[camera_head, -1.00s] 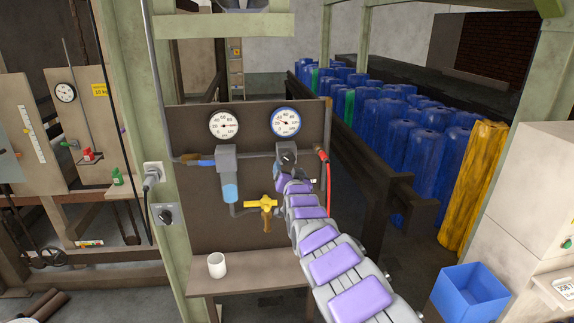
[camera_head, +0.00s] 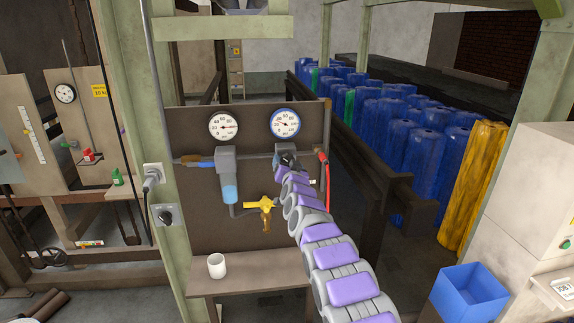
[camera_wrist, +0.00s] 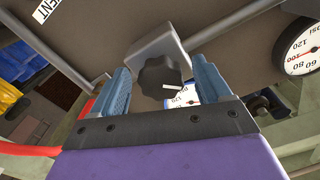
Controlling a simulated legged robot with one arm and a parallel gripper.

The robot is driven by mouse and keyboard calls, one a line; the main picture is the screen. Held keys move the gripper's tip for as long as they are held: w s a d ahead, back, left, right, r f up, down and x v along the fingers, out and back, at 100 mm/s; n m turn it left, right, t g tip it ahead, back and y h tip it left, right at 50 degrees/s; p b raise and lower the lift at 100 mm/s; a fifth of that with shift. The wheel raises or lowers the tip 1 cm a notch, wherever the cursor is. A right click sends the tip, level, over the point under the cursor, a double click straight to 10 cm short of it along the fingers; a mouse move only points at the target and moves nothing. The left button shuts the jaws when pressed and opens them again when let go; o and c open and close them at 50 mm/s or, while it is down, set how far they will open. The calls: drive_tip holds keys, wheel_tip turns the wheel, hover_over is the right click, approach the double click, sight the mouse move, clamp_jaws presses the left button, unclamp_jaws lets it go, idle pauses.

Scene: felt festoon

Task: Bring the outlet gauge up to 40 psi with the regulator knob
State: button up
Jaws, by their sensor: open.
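The black regulator knob (camera_wrist: 160,76), with a white mark, sits on a grey regulator body (camera_wrist: 143,42). In the wrist view my gripper (camera_wrist: 160,66) is open, with one blue finger on each side of the knob and visible gaps. In the head view my gripper (camera_head: 287,163) largely covers the knob, below the blue-rimmed outlet gauge (camera_head: 285,122). That gauge's needle is too small to read surely. It seems to show partly between my fingers in the wrist view (camera_wrist: 186,96). A second, dark-rimmed gauge (camera_head: 223,126) is on the left.
A yellow valve (camera_head: 261,204) and a filter with a blue bowl (camera_head: 229,190) are left of my arm. A red hose (camera_head: 323,160) hangs close to the right. A white cup (camera_head: 217,265) stands on the shelf (camera_head: 265,270) below.

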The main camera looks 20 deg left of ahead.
drive_tip(key=shift+d, duration=0.15)
drive_tip(key=shift+c, duration=0.2)
drive_tip(key=c, duration=1)
drive_tip(key=m, duration=0.4)
drive_tip(key=shift+r, duration=0.1)
drive_tip(key=o, duration=1)
drive_tip(key=shift+o, duration=0.2)
